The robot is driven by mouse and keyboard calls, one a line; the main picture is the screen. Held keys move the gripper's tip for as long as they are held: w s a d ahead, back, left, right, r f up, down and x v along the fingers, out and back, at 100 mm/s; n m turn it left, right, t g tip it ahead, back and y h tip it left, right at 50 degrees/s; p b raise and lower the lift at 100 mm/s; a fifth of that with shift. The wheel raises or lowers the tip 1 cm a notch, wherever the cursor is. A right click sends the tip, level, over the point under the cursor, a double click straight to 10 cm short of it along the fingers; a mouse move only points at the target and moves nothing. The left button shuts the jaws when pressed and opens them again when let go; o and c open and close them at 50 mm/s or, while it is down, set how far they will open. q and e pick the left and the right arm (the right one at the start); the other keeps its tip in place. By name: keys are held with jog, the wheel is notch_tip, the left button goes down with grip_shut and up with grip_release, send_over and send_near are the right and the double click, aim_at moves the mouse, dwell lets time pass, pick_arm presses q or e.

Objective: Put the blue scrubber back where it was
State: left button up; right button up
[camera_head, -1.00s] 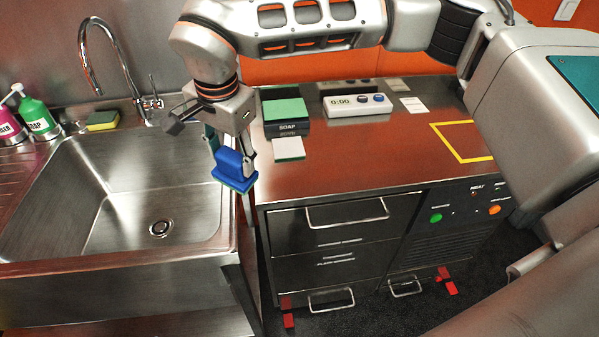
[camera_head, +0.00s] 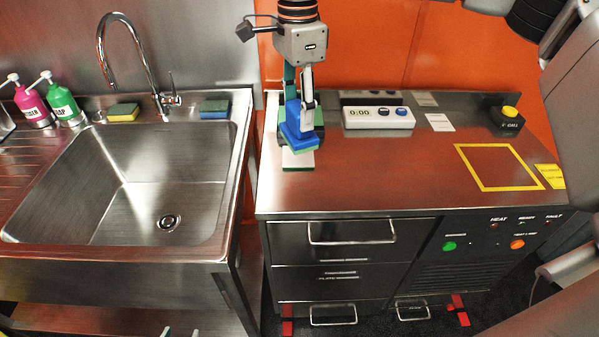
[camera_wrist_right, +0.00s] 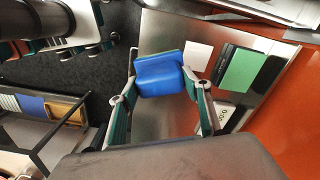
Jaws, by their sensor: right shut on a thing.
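My right gripper (camera_head: 302,106) is shut on the blue scrubber (camera_head: 297,125), a blue block with a thin greenish bottom. It hangs over the steel counter (camera_head: 400,170), near a white card (camera_head: 299,160) with a green edge. In the right wrist view the scrubber (camera_wrist_right: 160,76) sits between both fingers, beside the white card (camera_wrist_right: 198,56). A dark holder with a green top (camera_wrist_right: 242,70) lies beyond the card; the arm largely hides it in the head view.
A blue-topped sponge (camera_head: 213,107) and a yellow one (camera_head: 122,112) lie on the sink's back ledge by the tap (camera_head: 130,50). A timer (camera_head: 378,117), yellow outline (camera_head: 500,167) and button box (camera_head: 508,118) are on the counter. The counter's front middle is clear.

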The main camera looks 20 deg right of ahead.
aim_at(299, 142)
notch_tip(299, 142, down, 16)
jog(key=shift+p, duration=0.45)
jog(key=shift+f, duration=0.1)
jog(key=o, duration=1)
notch_tip(299, 142, up, 12)
jog(key=shift+r+b, duration=0.1)
jog(key=shift+b, duration=0.45)
